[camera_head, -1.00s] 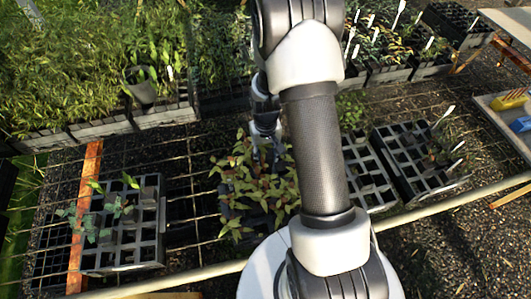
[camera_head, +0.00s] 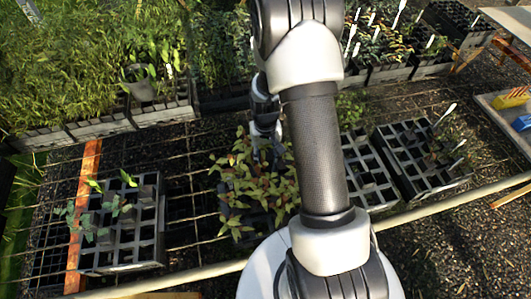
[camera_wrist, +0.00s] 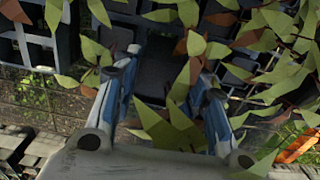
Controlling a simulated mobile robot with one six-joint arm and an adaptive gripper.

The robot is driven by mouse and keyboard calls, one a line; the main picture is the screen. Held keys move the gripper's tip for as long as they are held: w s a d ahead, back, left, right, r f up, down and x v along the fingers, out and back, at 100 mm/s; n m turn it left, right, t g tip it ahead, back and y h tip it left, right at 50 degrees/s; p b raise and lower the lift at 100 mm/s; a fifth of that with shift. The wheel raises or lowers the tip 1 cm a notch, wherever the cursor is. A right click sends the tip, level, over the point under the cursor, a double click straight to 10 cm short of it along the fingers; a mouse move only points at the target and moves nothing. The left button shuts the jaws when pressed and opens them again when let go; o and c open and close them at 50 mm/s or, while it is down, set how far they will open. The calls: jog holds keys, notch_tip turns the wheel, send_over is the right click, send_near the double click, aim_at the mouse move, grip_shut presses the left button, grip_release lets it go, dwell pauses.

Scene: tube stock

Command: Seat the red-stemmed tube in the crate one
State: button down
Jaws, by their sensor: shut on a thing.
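My gripper (camera_head: 264,150) reaches down among reddish-brown and green leafed plants (camera_head: 255,190) in the middle crate. Leaves and my arm hide much of it in the head view. In the wrist view my gripper (camera_wrist: 165,95) has its two blue-grey fingers around a dark tube (camera_wrist: 158,75), with green and brownish leaves in front. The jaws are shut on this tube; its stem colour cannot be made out. The left crate (camera_head: 152,250) is a grey grid with several tubes of grey-green seedlings (camera_head: 105,208) and many empty cells.
Two grey crates (camera_head: 385,140) with many empty cells stand right of my arm, partly hidden by it. Dense planted crates (camera_head: 100,131) line the back. A pale rail (camera_head: 450,204) crosses in front. A tray (camera_head: 490,108) with yellow and blue items is at far right.

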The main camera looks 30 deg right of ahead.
aim_at(266, 168)
jog(key=shift+f+b, duration=3)
jog(key=shift+f, duration=1)
jog(key=shift+f, duration=0.3)
jog(key=c, duration=0.9)
grip_release()
jog(key=shift+s, duration=0.1)
jog(key=shift+r, duration=0.1)
notch_tip(266, 168, up, 12)
